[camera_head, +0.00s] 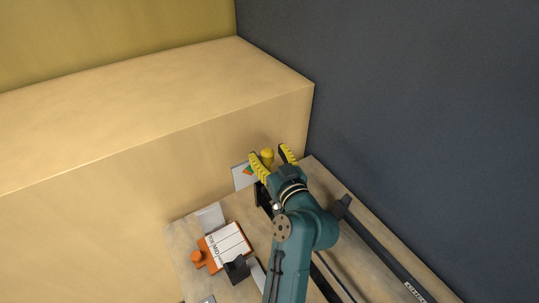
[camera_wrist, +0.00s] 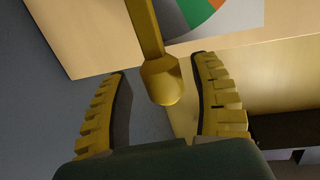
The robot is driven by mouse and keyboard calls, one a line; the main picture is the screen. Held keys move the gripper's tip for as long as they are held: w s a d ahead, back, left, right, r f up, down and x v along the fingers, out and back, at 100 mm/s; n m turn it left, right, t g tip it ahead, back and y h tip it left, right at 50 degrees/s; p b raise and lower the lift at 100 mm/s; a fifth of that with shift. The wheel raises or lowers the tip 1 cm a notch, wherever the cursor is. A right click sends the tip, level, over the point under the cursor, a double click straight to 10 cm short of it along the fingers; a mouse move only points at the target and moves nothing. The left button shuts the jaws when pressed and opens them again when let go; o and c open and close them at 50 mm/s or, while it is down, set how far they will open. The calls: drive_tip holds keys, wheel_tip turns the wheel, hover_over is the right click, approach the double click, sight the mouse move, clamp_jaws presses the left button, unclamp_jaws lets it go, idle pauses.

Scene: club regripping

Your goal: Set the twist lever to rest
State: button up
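The twist lever is a yellow bar ending in a rounded knob (camera_wrist: 163,82). In the head view its yellow end (camera_head: 267,156) shows between my fingers. Behind it is a pale dial plate (camera_head: 241,177) with coloured sectors; green, orange and grey parts of the dial (camera_wrist: 205,14) show in the wrist view. My gripper (camera_head: 272,154) has two yellow ridged fingers, spread apart on either side of the knob, with visible gaps in the wrist view (camera_wrist: 160,68). It is open and not closed on the lever. The lever's pivot is out of the wrist view.
A wooden bench (camera_head: 185,235) carries an orange-edged board with a white printed sheet (camera_head: 227,244), an orange knob (camera_head: 198,259), a black block (camera_head: 237,268) and a pale plate (camera_head: 209,217). A long black bar (camera_head: 385,252) lies right of my arm. A dark wall (camera_head: 430,110) stands close on the right.

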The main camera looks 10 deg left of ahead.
drive_tip(key=v, duration=1.2)
